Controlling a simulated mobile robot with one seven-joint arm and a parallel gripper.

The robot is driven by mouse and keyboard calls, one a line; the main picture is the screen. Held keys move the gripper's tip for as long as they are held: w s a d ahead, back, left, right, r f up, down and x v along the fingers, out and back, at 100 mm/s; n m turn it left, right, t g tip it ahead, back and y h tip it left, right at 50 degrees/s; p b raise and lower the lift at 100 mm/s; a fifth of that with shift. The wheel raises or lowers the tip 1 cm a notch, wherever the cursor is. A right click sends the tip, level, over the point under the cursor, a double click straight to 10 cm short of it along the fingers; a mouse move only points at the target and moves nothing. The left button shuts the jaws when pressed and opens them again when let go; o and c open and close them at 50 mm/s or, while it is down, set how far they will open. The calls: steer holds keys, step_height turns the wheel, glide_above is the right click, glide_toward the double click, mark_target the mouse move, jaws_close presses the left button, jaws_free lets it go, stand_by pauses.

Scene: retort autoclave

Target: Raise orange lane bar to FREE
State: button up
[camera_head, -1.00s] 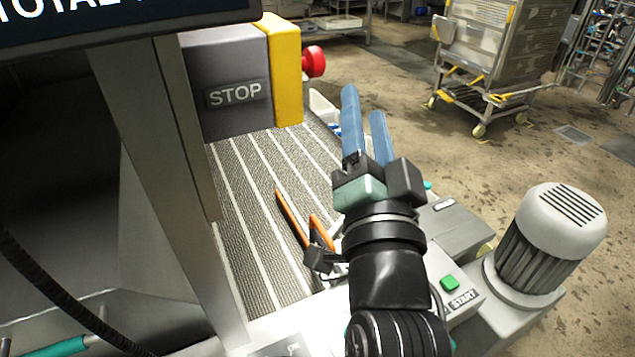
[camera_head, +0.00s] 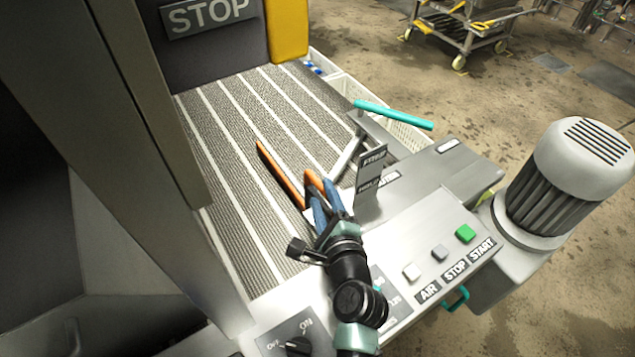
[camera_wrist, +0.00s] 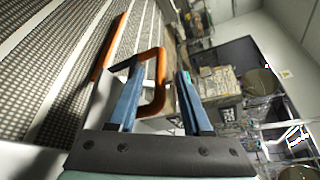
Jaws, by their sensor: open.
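The orange lane bar (camera_head: 277,172) lies along the ribbed conveyor bed in the head view, its bent orange handle end beside my fingertips. In the wrist view the long bar (camera_wrist: 108,50) is at the upper left, and its curved handle loops beside the left finger and into the space between the fingers. My gripper (camera_head: 322,192) is open, with two blue fingers, also seen in the wrist view (camera_wrist: 162,72). I cannot tell whether a finger touches the bar. A small upright plate (camera_head: 370,178), apparently lettered FREE above HOLD, stands just right of the fingers.
A control panel with a green START button (camera_head: 465,233) lies right of my arm. A teal bar (camera_head: 393,114) sticks out beyond the bed. The grey STOP block (camera_head: 208,45) closes the far end. A motor (camera_head: 562,180) stands at right.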

mark_target(321, 191)
steer(key=x, duration=0.4)
steer(key=shift+w+f, duration=0.1)
steer(key=shift+w, duration=0.3)
jaws_close()
stand_by(1.1)
